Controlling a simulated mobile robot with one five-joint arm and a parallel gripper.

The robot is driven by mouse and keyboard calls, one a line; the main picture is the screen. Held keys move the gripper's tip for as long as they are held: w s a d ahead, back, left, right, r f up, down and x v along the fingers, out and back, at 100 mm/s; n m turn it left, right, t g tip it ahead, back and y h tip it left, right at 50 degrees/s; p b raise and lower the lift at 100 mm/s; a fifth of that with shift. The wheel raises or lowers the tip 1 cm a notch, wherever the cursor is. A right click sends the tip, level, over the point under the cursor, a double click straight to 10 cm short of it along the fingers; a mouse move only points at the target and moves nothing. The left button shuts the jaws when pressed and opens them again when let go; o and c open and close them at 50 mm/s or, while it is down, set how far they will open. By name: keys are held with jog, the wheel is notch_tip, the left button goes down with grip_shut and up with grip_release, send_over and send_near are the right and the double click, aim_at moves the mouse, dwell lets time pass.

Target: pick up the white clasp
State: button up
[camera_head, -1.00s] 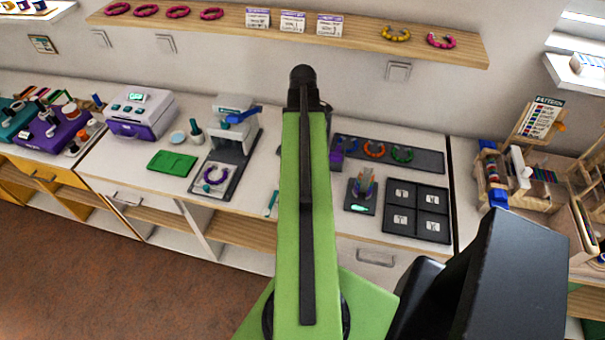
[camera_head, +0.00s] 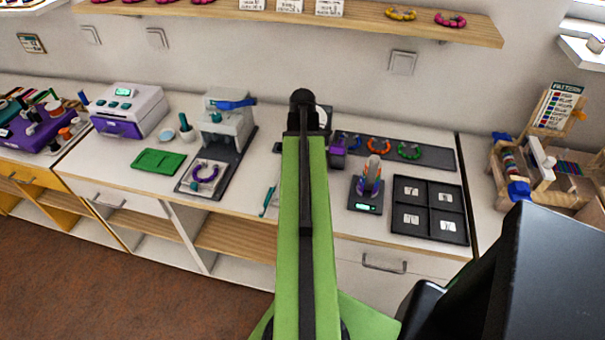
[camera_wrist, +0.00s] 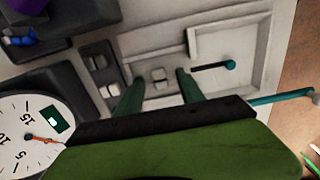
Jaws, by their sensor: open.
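A small pale white piece, which looks like the white clasp (camera_wrist: 158,74), lies in a light tray in the wrist view. My gripper (camera_wrist: 159,80) is open, with its two dark green fingers on either side of the piece in the picture. I cannot tell how far above it the fingertips are, and I see no contact. In the head view my green arm covers the middle of the counter, so the fingers and this piece are hidden there.
A dial gauge (camera_wrist: 32,130) sits close at lower left in the wrist view. A teal-tipped tool (camera_wrist: 215,66) lies in the light tray. In the head view, a black compartment tray (camera_head: 430,208) and a small scale (camera_head: 366,196) stand right of my arm; a press (camera_head: 228,130) stands left.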

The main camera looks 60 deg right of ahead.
grip_shut()
dwell(0.5)
notch_tip(320, 180, up, 10)
jog(key=p, duration=1)
